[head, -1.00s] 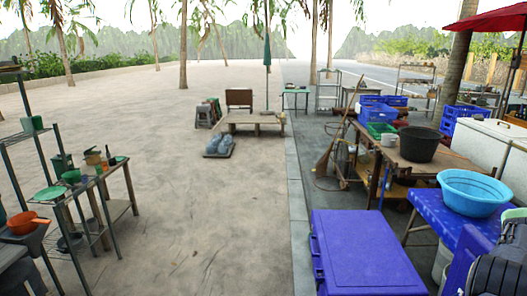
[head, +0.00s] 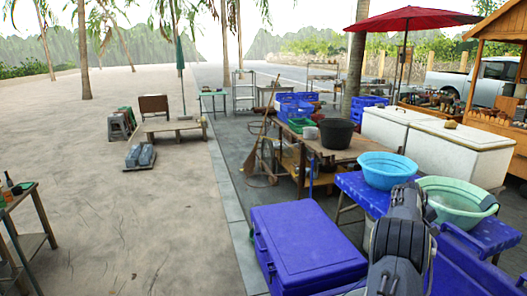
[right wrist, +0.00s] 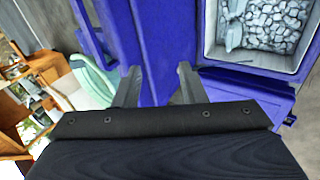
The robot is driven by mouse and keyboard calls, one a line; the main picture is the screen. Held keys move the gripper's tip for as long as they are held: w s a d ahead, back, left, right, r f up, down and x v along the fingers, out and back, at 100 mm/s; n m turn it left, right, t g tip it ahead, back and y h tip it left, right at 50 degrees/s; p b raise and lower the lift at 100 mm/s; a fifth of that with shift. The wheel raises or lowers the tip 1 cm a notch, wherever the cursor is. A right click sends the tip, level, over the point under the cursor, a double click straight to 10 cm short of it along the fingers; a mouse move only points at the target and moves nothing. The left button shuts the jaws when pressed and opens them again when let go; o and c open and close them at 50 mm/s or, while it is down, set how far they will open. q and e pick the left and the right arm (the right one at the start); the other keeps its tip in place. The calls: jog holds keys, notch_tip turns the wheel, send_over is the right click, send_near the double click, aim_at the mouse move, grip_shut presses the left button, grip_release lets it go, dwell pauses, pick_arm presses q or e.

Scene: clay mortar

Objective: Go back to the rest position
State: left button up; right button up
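My right arm (head: 400,240) rises from the bottom right of the head view, in front of the blue table (head: 480,228) with two basins. Its fingertips cannot be made out there. In the right wrist view my right gripper (right wrist: 156,76) has its two fingers apart with nothing between them. Blue surfaces lie beyond the fingers, and a container (right wrist: 262,60) with grey lumps like ice and a grey object lies at upper right. A dark pot (head: 338,134) stands on the wooden table (head: 345,152). My left gripper is not in view.
A blue cooler box (head: 305,240) stands low, left of my right arm. A light blue basin (head: 388,168) and a green basin (head: 457,203) sit close beyond the arm. White chests (head: 455,150) stand behind.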

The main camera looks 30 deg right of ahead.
jog(key=w+a+r+t+y, duration=0.2)
jog(key=a+r, duration=0.1)
jog(key=a, duration=0.9)
jog(key=w+a+r+t+y, duration=0.2)
jog(key=w+a+r, duration=0.1)
jog(key=a, duration=0.8)
jog(key=w+a+r+t+y, duration=0.2)
jog(key=a, duration=1)
jog(key=s+a+f+y, duration=0.1)
jog(key=s+a, duration=0.3)
jog(key=a, duration=0.5)
jog(key=s+a+f+n+y, duration=0.1)
jog(key=s+a+f+y, duration=0.1)
jog(key=s+a, duration=0.3)
jog(key=s+a+f+n+t+y, duration=0.1)
jog(key=s+a, duration=0.4)
jog(key=a, duration=0.8)
jog(key=shift+a+f+y, duration=0.3)
jog(key=shift+a+f, duration=0.1)
jog(key=shift+f, duration=0.15)
jog(key=shift+s+d, duration=0.1)
jog(key=shift+s, duration=0.1)
